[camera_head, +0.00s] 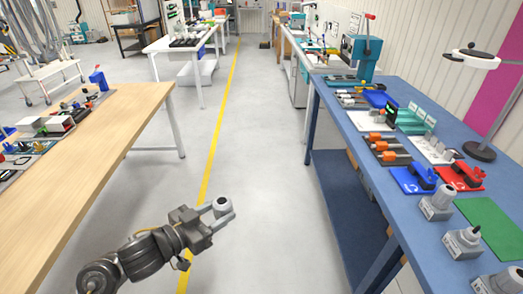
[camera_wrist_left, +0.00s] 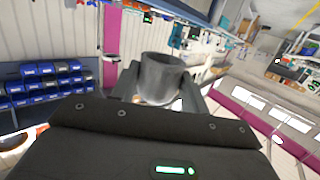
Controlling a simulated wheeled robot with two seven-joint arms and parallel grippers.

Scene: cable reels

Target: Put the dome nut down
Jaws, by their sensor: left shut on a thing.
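My left gripper (camera_head: 209,214) reaches in from the lower left in the head view, over the open floor between the tables. It is shut on a small grey, rounded, hollow piece, the dome nut (camera_head: 222,206). In the left wrist view the dome nut (camera_wrist_left: 160,78) shows as a grey cylinder with an open dark top, held between the two fingers (camera_wrist_left: 160,98). It touches no table. My right gripper is in neither view.
A blue workbench (camera_head: 400,135) on the right carries tool holders, red and blue fixtures (camera_head: 463,173), a green mat (camera_head: 491,220) and several grey-white holders (camera_head: 437,204) along its near edge. A wooden table (camera_head: 95,150) stands at left. A yellow line (camera_head: 217,140) marks the clear floor.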

